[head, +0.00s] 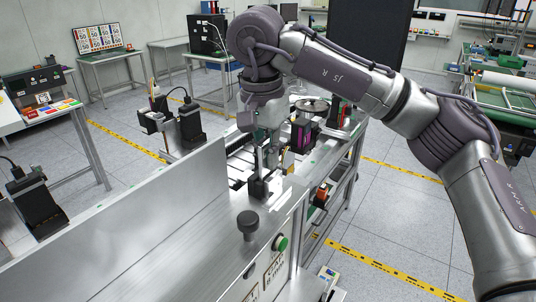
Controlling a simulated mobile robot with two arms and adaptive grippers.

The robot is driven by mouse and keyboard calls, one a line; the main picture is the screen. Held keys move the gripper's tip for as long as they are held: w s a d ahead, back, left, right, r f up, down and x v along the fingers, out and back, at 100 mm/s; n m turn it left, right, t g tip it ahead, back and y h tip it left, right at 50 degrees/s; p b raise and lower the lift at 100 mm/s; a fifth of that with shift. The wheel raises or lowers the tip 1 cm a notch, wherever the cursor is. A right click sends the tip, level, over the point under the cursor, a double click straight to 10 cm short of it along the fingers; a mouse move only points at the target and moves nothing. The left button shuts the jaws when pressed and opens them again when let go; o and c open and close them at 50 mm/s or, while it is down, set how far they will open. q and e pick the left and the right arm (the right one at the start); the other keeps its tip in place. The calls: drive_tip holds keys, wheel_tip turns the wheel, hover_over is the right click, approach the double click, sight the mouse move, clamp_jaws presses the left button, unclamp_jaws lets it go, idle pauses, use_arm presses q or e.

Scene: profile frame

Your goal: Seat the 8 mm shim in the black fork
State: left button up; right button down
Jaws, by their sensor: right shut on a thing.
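My right gripper (264,165) points down over the metal frame, its arm reaching in from the right. It is shut on a thin piece that I take to be the 8 mm shim, which is too small and covered to make out clearly. A small black block (258,190), which looks like the black fork, stands on the frame right below the fingertips. I cannot tell whether the held piece touches it or is inside it. My left gripper is out of view.
A black knob (248,224) and a green button (281,243) are on the frame's near part. A tall metal panel (120,225) runs along the left. A purple-and-black unit (302,134) stands behind the gripper to the right.

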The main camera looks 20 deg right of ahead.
drive_tip(key=shift+r+p, duration=2.05)
drive_tip(key=shift+r, duration=0.6)
